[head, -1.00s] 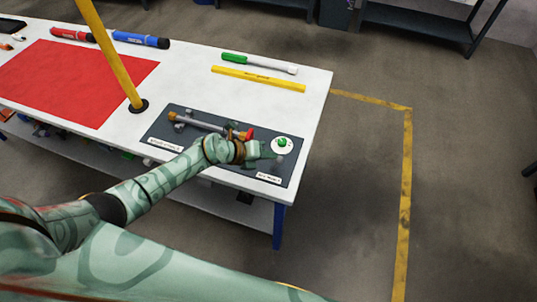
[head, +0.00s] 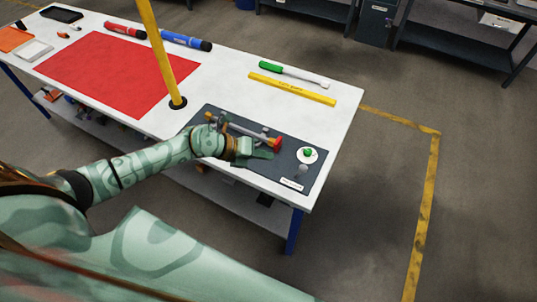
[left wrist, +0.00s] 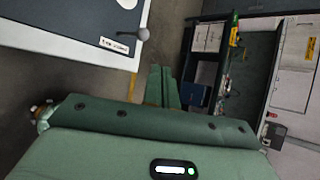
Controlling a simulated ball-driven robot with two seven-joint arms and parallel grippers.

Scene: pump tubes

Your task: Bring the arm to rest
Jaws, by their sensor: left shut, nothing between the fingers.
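My left gripper (head: 264,154) is over the front part of the dark grey panel (head: 316,171), with its fingers together and nothing held. Its closed green fingers show in the left wrist view (left wrist: 162,86). Behind it lies a grey tube (head: 245,131) with a red end (head: 274,144), apparently held in mounts; the wrist hides part of this area. To the right of the gripper is a green button (head: 308,152) on a white disc. A small grey knob (head: 302,171) stands in front of the button and also shows in the left wrist view (left wrist: 143,34). My right gripper is out of view.
A yellow pole (head: 160,50) rises from the white table (head: 215,85), left of the panel. Open floor is beyond the right edge.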

